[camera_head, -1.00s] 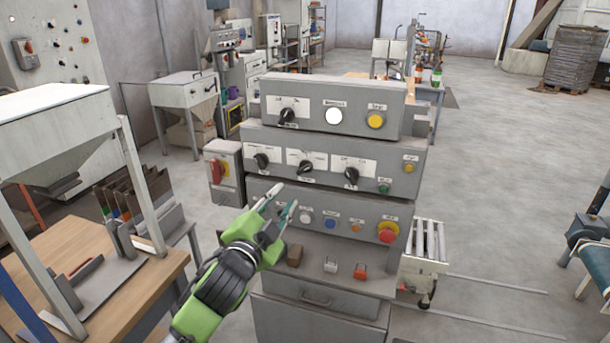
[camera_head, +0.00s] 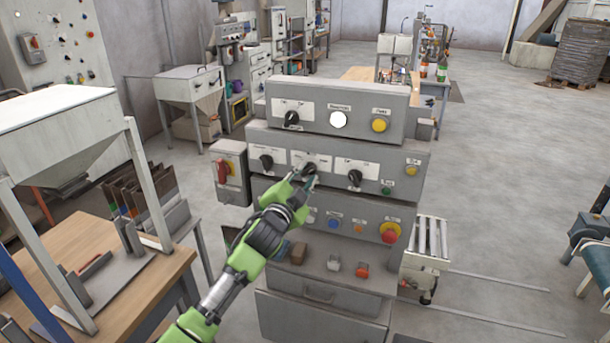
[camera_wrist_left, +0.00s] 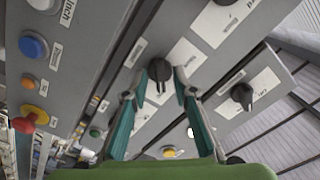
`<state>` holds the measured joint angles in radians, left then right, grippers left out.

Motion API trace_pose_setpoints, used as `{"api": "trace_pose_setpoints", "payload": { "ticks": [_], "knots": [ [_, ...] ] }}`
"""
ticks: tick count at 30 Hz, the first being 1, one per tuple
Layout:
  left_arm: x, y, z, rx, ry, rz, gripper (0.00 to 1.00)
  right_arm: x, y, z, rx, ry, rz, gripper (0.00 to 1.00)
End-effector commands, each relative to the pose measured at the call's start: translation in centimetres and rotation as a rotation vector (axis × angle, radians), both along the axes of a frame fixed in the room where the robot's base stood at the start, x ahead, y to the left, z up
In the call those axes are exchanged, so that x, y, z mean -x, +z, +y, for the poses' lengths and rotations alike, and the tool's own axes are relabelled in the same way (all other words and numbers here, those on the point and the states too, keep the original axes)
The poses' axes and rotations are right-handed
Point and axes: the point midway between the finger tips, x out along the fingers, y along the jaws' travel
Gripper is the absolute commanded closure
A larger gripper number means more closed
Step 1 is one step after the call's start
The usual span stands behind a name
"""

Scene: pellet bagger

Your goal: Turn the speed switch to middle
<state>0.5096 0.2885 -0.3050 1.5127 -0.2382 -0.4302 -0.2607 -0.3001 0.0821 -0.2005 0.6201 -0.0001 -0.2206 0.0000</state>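The console's middle panel (camera_head: 400,165) carries a row of black rotary switches on white label plates. The label text is too small to read. My left gripper (camera_head: 304,177) is at the middle switch (camera_head: 309,167) of that row and partly covers it. In the left wrist view, a black switch (camera_wrist_left: 160,71) lies between the tips of my two teal fingers (camera_wrist_left: 156,88), with a gap visible beside it. The fingers are open, one on each side. The left switch (camera_head: 266,161) and right switch (camera_head: 355,177) of the row stand clear of the gripper. My right gripper is out of view.
Above is a panel with another black switch (camera_head: 291,118), a white button (camera_head: 338,119) and a yellow button (camera_head: 379,125). Below are a blue button (camera_head: 333,223) and a red mushroom button (camera_head: 390,232). A red-handled switch box (camera_head: 230,172) stands left, near a wooden table (camera_head: 150,290).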

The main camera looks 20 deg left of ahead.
Motion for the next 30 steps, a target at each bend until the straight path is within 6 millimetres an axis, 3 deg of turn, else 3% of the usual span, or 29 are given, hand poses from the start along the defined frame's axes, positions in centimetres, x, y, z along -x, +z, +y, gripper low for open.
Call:
{"api": "trace_pose_setpoints", "payload": {
  "ticks": [6, 7, 10, 22, 30],
  "knots": [
    [-0.03, -0.02, -0.03, 0.0, 0.0, 0.0, 0.74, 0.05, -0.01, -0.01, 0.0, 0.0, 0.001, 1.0],
    [-0.03, -0.02, -0.03, 0.0, 0.0, 0.0, 0.77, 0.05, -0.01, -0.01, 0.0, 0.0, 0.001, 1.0],
    [-0.02, -0.02, -0.02, 0.0, 0.0, 0.0, 1.0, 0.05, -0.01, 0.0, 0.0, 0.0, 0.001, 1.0],
    [0.0, -0.08, -0.05, 0.033, -0.001, 0.002, 1.0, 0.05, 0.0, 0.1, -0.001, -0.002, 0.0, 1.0],
    [0.01, -0.13, -0.06, 0.184, 0.001, 0.008, 1.0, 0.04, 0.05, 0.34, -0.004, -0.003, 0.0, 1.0]
  ]
}}
